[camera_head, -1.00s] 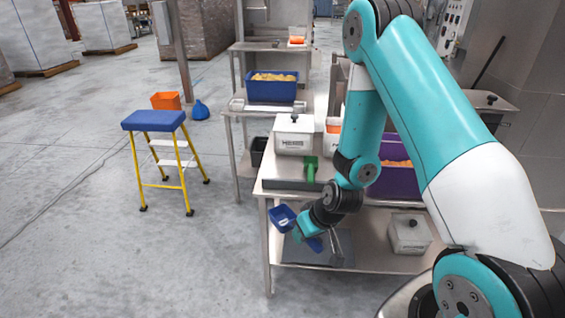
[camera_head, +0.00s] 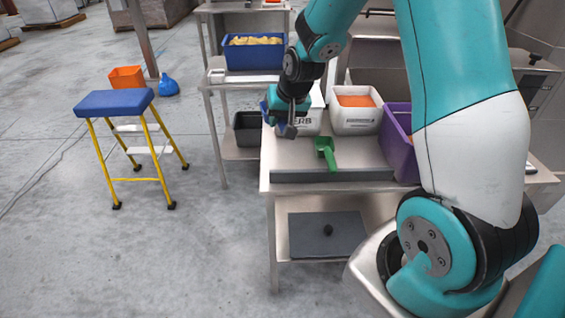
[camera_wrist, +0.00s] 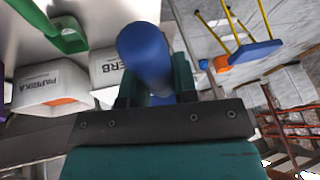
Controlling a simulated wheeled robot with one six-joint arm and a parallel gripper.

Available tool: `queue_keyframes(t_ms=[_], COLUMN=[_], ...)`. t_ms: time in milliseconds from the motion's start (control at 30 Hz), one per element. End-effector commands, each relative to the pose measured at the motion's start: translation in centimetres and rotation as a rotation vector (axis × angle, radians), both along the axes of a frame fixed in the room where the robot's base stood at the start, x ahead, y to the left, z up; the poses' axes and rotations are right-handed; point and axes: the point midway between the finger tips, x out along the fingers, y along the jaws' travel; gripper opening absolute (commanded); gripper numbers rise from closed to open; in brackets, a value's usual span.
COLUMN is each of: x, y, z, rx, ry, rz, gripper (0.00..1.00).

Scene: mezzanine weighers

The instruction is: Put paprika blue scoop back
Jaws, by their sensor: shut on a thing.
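My gripper (camera_head: 284,118) is shut on a blue scoop (camera_wrist: 146,50), seen end-on and blurred between the fingers in the wrist view. In the head view the gripper hides most of the scoop. It is held at the left end of the steel bench, in front of the white HERB bin (camera_head: 309,122), which it partly covers. The white bin of orange powder (camera_head: 355,121) stands right of the HERB bin. In the wrist view this bin is labelled PAPRIKA (camera_wrist: 36,87). A green scoop (camera_head: 326,150) lies on the bench in front of the bins.
A purple bin (camera_head: 398,145) stands right of the paprika bin, close to my arm. A blue bin (camera_head: 254,56) of yellowish contents sits on the rack behind. A blue-topped step stool (camera_head: 114,103) stands left, on open floor.

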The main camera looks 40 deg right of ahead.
Motion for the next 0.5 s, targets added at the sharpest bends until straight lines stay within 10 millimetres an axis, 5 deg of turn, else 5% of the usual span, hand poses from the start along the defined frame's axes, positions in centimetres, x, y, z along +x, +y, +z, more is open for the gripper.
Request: queue_keyframes(t_ms=[100, 233, 500], x=[0.9, 0.9, 0.8], y=[-1.7, -2.4, -2.3], z=[2.9, 4.3, -1.8], rx=[0.003, 0.012, 0.015], ry=[-0.020, -0.018, -0.009], rz=[-0.139, -0.219, -0.229], gripper=[0.03, 0.03, 0.03])
